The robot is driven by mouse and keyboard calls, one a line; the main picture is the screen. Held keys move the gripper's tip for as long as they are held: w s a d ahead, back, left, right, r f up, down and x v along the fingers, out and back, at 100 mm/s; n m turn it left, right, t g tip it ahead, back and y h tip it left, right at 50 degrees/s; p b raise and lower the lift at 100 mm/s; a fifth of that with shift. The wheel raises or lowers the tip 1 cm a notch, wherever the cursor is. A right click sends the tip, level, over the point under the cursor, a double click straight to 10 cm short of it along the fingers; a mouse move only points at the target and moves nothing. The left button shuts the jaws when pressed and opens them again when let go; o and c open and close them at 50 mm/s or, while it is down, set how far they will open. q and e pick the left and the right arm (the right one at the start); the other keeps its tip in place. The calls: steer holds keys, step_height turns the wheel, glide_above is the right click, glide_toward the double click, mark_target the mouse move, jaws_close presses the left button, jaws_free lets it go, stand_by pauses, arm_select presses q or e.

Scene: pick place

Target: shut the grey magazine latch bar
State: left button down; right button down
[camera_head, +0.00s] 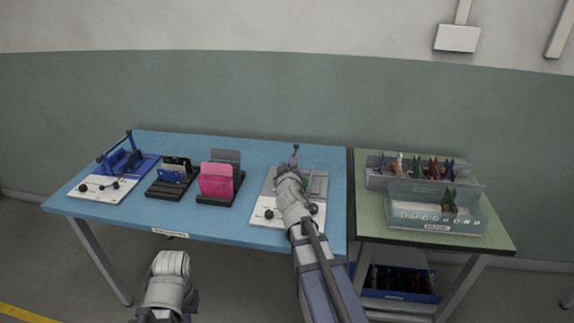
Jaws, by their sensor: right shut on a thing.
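The grey magazine (319,183) stands on a white base plate (258,217) near the right end of the blue table. My right gripper (294,160) is over the magazine, shut on a small part that looks like the latch bar's end. My own wrist and forearm hide most of the magazine and the bar, so the bar's angle cannot be told. A similar blue magazine (128,160) with its bar raised stands at the far left on its own white plate. My left arm shows low in the picture, in front of the table, but its fingers are not in view.
On the blue table (130,223), a black rack with a blue item (171,176) and a rack with pink and grey panels (215,179) stand left of the magazine. The green table (372,221) at right holds a grey bin (376,180) and a clear bin (405,212) with clips.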

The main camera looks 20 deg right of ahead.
steer(key=shift+s+a+f+b, duration=0.1)
steer(key=shift+f+b, duration=0.5)
steer(key=shift+f, duration=0.25)
steer(key=shift+s+a+f+b, duration=0.1)
steer(key=shift+f+b, duration=0.5)
steer(key=shift+f, duration=0.25)
steer(key=shift+d, duration=0.15)
steer(key=c, duration=0.7)
jaws_free()
steer(key=shift+d, duration=0.15)
steer(key=shift+o, duration=0.2)
steer(key=shift+s+r, duration=0.1)
